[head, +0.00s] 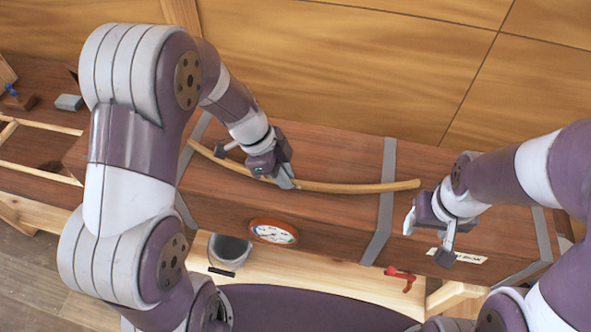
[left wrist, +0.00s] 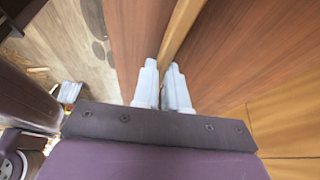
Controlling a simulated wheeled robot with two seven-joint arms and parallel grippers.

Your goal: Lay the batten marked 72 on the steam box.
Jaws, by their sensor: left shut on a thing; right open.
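A curved light-wood batten (head: 350,187) lies along the top of the brown steam box (head: 330,160), or just above it; I cannot tell whether it touches. No number can be read on the batten. My left gripper (head: 284,181) is shut on the batten near its middle. In the left wrist view the batten (left wrist: 180,30) runs away between the fingertips (left wrist: 167,72), with the box's wood surface around it. My right gripper (head: 426,238) is open and empty over the right part of the box, beyond the batten's right end.
Grey straps (head: 386,190) cross the box. A round dial (head: 273,232) and a red handle (head: 401,275) are at its front. A grey cup (head: 229,250) stands before it. Light strips (head: 40,125) and a grey block (head: 68,102) lie at the left.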

